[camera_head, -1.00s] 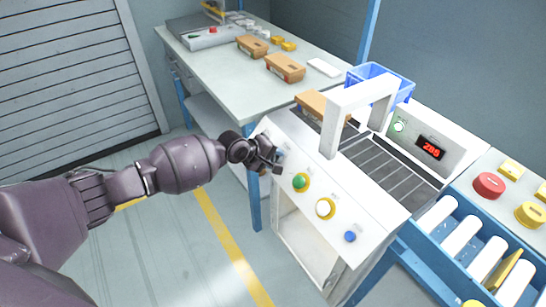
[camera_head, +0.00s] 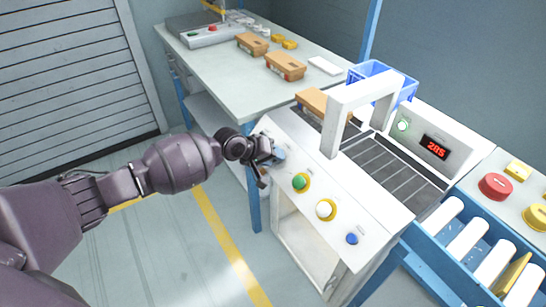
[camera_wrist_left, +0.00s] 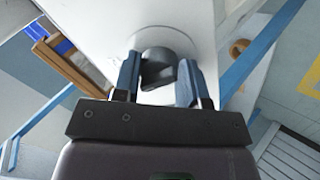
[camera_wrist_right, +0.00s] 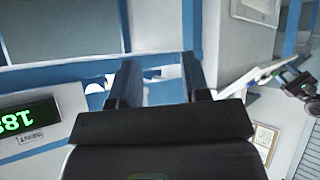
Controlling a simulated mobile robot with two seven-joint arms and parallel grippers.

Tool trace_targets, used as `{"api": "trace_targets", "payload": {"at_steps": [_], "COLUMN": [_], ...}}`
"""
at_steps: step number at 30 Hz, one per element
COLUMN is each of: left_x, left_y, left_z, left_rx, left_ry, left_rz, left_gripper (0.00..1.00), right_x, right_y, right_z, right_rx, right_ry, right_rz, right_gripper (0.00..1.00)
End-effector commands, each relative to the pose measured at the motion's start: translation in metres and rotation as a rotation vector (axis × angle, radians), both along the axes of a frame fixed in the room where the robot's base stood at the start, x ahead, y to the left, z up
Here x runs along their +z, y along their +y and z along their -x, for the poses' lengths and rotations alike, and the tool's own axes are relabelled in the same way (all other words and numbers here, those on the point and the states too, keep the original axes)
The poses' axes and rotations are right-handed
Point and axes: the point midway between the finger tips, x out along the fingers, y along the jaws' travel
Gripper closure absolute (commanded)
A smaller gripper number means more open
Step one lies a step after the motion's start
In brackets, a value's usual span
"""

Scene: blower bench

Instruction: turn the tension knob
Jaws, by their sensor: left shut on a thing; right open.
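The dark tension knob (camera_wrist_left: 159,66) sits on a round pale base on the white machine's sloping front panel (camera_head: 328,185). In the left wrist view it stands between the two blue-grey fingers of my left gripper (camera_wrist_left: 157,82). In the head view my left gripper (camera_head: 271,160) is at the panel's upper left end, shut on the knob, and hides most of it. A red display (camera_head: 436,147) on the machine reads about 285. My right gripper (camera_wrist_right: 159,85) is open and empty in its wrist view, and outside the head view.
A green button (camera_head: 300,182), a white button (camera_head: 325,209) and a blue button (camera_head: 351,239) run down the panel beside my left gripper. A white arch (camera_head: 345,100) spans the belt. A roller conveyor (camera_head: 467,240) stands at the right.

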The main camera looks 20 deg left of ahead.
Motion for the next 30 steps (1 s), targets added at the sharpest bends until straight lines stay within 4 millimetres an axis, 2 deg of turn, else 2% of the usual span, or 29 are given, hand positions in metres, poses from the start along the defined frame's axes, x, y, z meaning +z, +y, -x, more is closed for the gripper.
{"api": "trace_targets", "payload": {"at_steps": [15, 30], "left_x": [-0.003, -0.001], "left_y": [0.001, 0.001], "left_z": [0.000, -0.001], "left_rx": [-0.347, -0.632], "left_ry": [-0.210, -0.387], "left_rz": [-0.273, -0.499], "left_gripper": [0.85, 0.85], "right_x": [-0.018, -0.025], "right_y": [0.004, 0.002], "right_z": [0.005, -0.001], "right_rx": [-0.006, 0.003], "right_ry": [0.026, 0.024], "right_rz": [-0.009, -0.003], "right_gripper": [0.57, 0.57]}}
